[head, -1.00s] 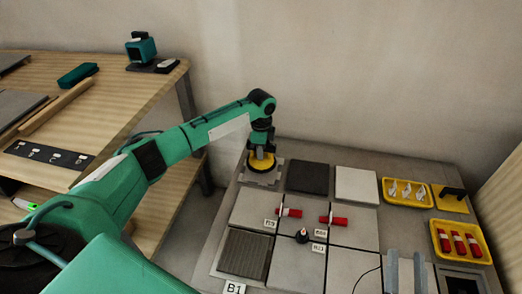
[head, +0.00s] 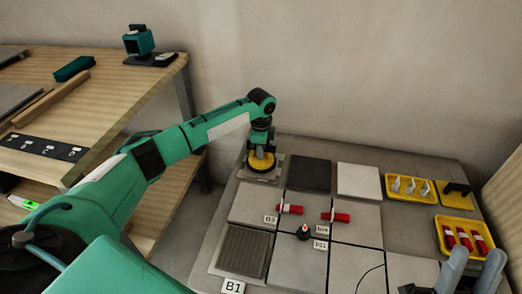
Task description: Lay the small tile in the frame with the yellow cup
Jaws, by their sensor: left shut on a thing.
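The yellow cup (head: 262,160) sits on a small light grey tile (head: 256,177) at the back left of the work surface. My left gripper (head: 262,143) is shut on the cup's dark top from above. Whether the tile is lifted or resting I cannot tell. My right gripper (head: 472,270) shows as two grey fingers at the bottom right, apart with nothing seen between them. A dark frame at the lower right is mostly hidden behind these fingers.
Large grey tiles (head: 308,258) carry red clips (head: 290,209) and a dark peg (head: 303,233). A dark tile (head: 309,173) and a pale tile (head: 358,181) lie behind. Yellow trays (head: 409,198) stand right. A wooden bench (head: 95,115) is at left.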

